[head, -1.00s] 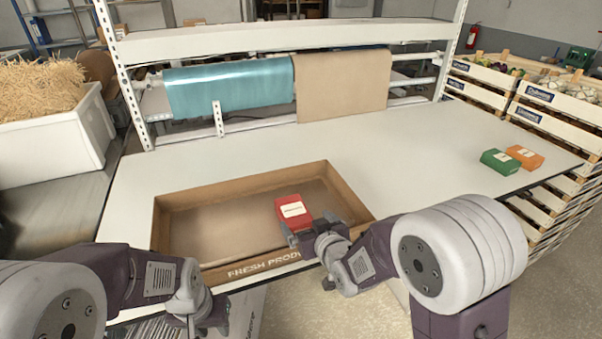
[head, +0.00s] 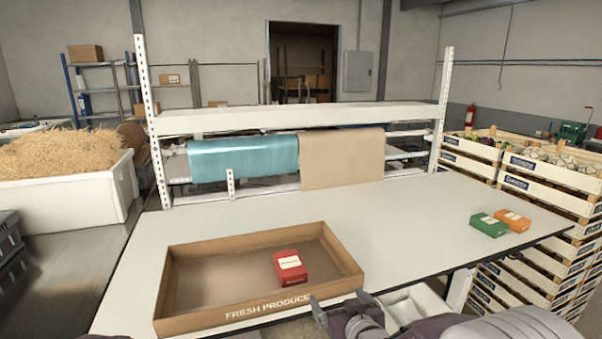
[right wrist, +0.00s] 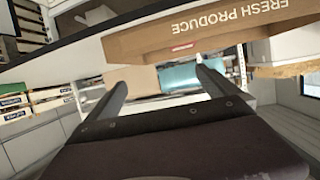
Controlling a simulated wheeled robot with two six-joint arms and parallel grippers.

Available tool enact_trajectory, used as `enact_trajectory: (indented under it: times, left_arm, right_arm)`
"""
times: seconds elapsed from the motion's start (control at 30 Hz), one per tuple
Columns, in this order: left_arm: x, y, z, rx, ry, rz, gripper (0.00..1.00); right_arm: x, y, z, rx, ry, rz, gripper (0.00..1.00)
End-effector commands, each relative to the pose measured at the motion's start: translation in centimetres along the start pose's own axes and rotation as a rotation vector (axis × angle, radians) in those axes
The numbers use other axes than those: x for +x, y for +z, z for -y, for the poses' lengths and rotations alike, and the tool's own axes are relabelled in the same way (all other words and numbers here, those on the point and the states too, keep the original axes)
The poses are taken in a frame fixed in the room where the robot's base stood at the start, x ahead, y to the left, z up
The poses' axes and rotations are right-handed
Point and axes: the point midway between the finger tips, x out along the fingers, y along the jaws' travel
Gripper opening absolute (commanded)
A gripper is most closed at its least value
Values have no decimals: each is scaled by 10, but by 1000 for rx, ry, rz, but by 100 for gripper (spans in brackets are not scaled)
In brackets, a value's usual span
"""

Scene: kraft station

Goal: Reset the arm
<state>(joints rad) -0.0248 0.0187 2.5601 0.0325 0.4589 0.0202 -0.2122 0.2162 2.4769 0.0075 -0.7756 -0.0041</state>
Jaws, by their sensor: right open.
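My right gripper (head: 341,306) is open and empty at the bottom of the head view, just in front of the tray's front right corner. In the right wrist view its two fingers (right wrist: 160,92) are spread with nothing between them. A red box (head: 291,268) with a white label lies inside the cardboard tray marked FRESH PRODUCE (head: 200,320), near its right end. The tray's printed wall also shows in the right wrist view (right wrist: 150,48). My left gripper is out of view.
A green box (head: 488,225) and an orange box (head: 513,221) lie at the table's right end. A shelf frame (head: 300,117) with teal and brown sheets stands behind the white table (head: 420,215). Stacked crates (head: 535,190) stand at right, a straw bin (head: 70,200) at left.

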Motion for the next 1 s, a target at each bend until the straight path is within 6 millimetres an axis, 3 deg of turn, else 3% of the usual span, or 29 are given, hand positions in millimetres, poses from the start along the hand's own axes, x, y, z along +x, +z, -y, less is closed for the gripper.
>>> enact_trajectory:
  times: [0.13,0.3,0.47,0.63,0.77,1.0]
  left_arm:
    - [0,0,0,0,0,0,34]
    - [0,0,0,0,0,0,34]
    - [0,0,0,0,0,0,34]
    - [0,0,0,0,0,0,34]
    - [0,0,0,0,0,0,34]
    - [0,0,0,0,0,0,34]
  right_arm:
    - [-15,18,-35,36,73,109,99]
    - [-43,66,-58,87,129,338,99]
    - [-89,128,-62,146,155,636,99]
    - [-154,186,-46,189,140,983,99]
    - [-178,201,-39,202,133,1103,99]
    - [-181,202,-39,204,132,1116,99]
